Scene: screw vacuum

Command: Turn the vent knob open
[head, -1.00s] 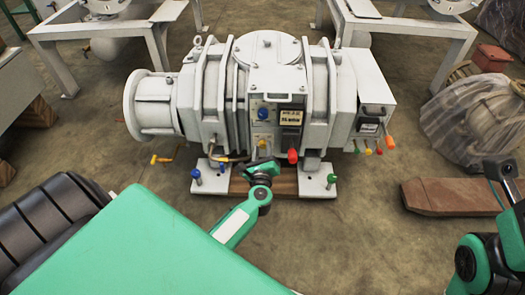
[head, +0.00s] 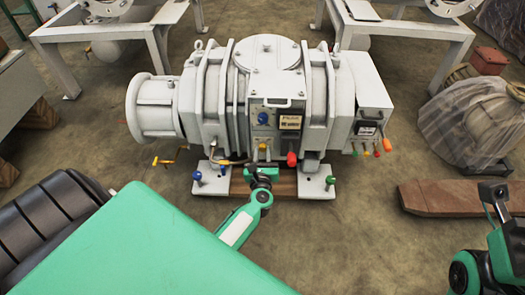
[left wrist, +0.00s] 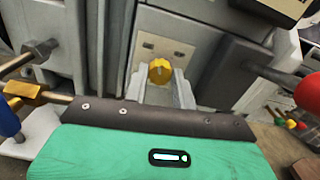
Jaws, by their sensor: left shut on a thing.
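A small yellow knob (head: 262,147) is on the lower front of the white vacuum pump (head: 205,103). It also shows in the left wrist view (left wrist: 160,71), round, with a thin pale line across its face. My left gripper (head: 262,166) is at the knob from the front. In the left wrist view its two grey fingers (left wrist: 161,88) stand on either side of the knob and are closed on it. The finger contact is partly hidden. My right arm shows at the lower right of the head view, without clear gripper fingers.
A red knob (head: 292,159) is close to the right of my left gripper and a blue knob (head: 262,118) is above. A brass fitting (left wrist: 25,92) and pipe are at the left in the left wrist view. A wooden beam (head: 440,197) lies on the floor at right.

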